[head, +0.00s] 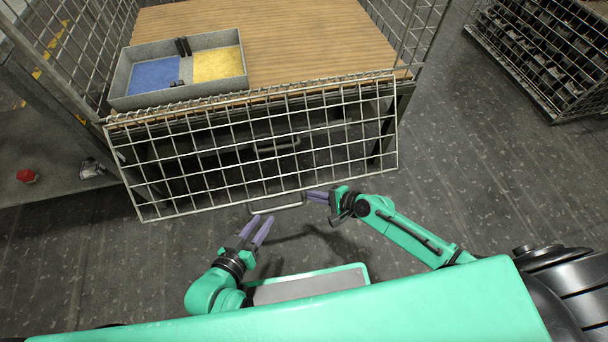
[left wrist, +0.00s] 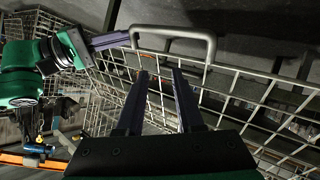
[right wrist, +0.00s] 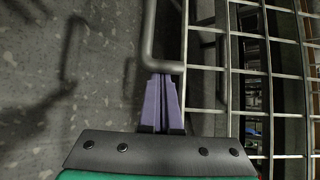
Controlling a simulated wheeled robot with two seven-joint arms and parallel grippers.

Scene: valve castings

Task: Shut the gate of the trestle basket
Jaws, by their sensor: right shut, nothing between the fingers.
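The gate (head: 255,152) of the trestle basket is a wire mesh panel. It hangs down and outward from the front edge of the wooden deck (head: 270,45). A bent bar handle (head: 280,208) sits on its lower edge, and it also shows in the left wrist view (left wrist: 180,30) and the right wrist view (right wrist: 150,40). My left gripper (head: 264,219) is open and empty, just below the handle's left part. My right gripper (head: 309,196) is shut and empty, its tips close to the handle's right end; whether they touch it I cannot tell.
A side bench at left bears a red object (head: 27,175). Another wire basket (head: 555,50) with dark parts stands at far right. The floor right of the gate is clear.

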